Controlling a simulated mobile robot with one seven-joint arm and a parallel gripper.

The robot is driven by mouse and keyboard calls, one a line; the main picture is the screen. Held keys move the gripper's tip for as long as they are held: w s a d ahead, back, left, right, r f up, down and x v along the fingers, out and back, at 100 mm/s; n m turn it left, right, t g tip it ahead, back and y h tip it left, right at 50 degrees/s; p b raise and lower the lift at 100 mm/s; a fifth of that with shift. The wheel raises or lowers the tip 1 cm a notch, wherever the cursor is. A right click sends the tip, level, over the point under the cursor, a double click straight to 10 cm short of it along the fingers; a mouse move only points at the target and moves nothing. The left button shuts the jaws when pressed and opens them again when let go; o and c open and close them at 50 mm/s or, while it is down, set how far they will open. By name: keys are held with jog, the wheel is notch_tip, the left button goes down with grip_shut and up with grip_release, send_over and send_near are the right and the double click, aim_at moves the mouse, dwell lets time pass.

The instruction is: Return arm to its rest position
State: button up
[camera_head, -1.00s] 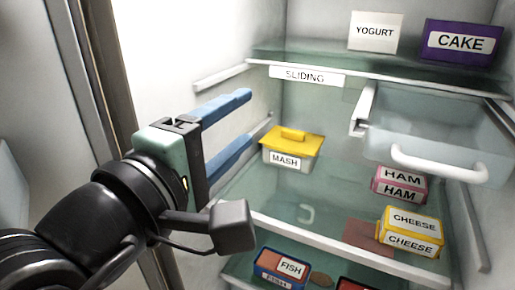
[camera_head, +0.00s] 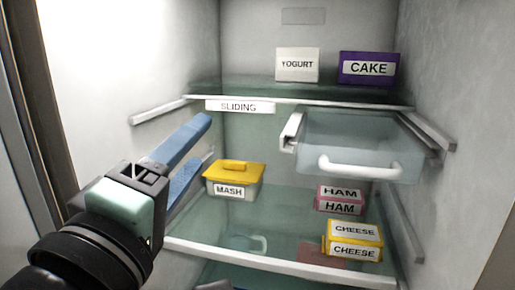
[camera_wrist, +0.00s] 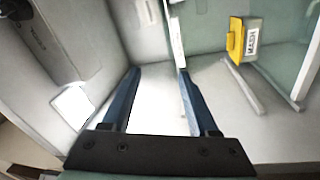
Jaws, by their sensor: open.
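My gripper (camera_head: 190,160) is at the left of the open fridge in the head view, with its two blue fingers pointing toward the interior. In the wrist view my gripper (camera_wrist: 155,95) has its fingers spread wide apart with nothing between them. The fingers touch no food box that I can see. The yellow-lidded MASH container (camera_head: 232,180) stands on the middle shelf, to the right of the fingers in the head view. It also shows at the upper right of the wrist view (camera_wrist: 237,40).
A YOGURT box (camera_head: 297,64) and a CAKE box (camera_head: 368,68) stand on the top shelf. A clear drawer (camera_head: 360,140) with a white handle hangs below. HAM (camera_head: 340,199) and CHEESE (camera_head: 353,241) boxes sit at the right. Shelf rails (camera_head: 160,112) line the left wall.

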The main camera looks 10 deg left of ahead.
jog(key=s+d+r+m+t, duration=0.4)
jog(key=d+r+m+t, duration=0.3)
jog(key=d+r+m, duration=0.6)
jog(key=shift+d+m+t, duration=0.3)
jog(key=shift+d+m, duration=0.2)
jog(key=shift+d, duration=0.1)
